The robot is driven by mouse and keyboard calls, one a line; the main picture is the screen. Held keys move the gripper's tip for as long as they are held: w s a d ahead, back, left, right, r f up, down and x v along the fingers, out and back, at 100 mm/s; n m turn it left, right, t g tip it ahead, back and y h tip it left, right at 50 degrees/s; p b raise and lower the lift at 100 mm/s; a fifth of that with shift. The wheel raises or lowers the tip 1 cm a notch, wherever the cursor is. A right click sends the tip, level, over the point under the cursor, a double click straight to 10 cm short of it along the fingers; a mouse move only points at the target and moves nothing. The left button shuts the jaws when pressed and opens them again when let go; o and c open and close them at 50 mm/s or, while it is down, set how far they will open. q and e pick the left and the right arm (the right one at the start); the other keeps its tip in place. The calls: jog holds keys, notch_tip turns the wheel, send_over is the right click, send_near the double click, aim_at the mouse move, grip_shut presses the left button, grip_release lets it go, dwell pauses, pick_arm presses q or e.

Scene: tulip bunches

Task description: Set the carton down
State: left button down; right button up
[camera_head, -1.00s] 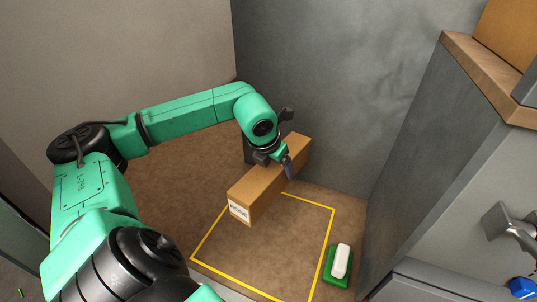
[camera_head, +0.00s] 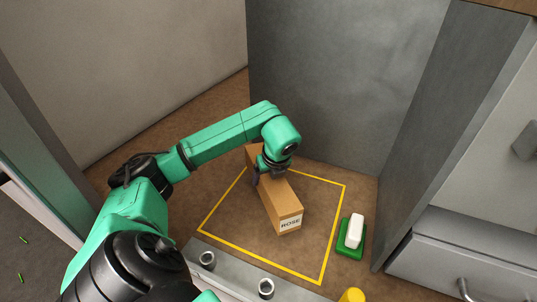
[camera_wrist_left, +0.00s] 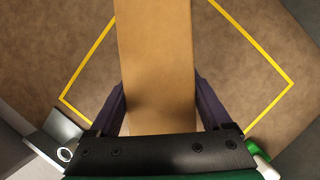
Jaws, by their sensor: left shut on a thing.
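The carton (camera_head: 284,204) is a long brown box with a white label reading ROSE on its near end. My left gripper (camera_head: 266,172) is shut on it across its width, gripping from above. In the left wrist view the carton (camera_wrist_left: 155,60) runs between the two fingers (camera_wrist_left: 160,108). It is over a square marked by a yellow outline (camera_head: 333,234) on the brown surface, and its far end is partly behind my arm. I cannot tell whether its underside touches the surface. My right gripper is not in view.
A green dish with a white block (camera_head: 355,231) stands just right of the outline. Grey walls (camera_head: 320,80) rise behind and at the right, with a drawer unit (camera_head: 460,260) beyond. A grey ledge (camera_head: 235,272) runs along the front. The right part of the square is clear.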

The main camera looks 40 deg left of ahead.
aim_at(274, 181)
pick_arm(q)
notch_tip(274, 181, down, 6)
jog(key=shift+w+r, duration=0.1)
jog(key=shift+r, duration=0.1)
grip_release()
jog(key=v, duration=1.1)
jog(key=shift+r+p, duration=0.3)
jog(key=shift+p, duration=0.1)
jog(key=shift+d+r, duration=0.1)
jog(key=shift+r, duration=0.1)
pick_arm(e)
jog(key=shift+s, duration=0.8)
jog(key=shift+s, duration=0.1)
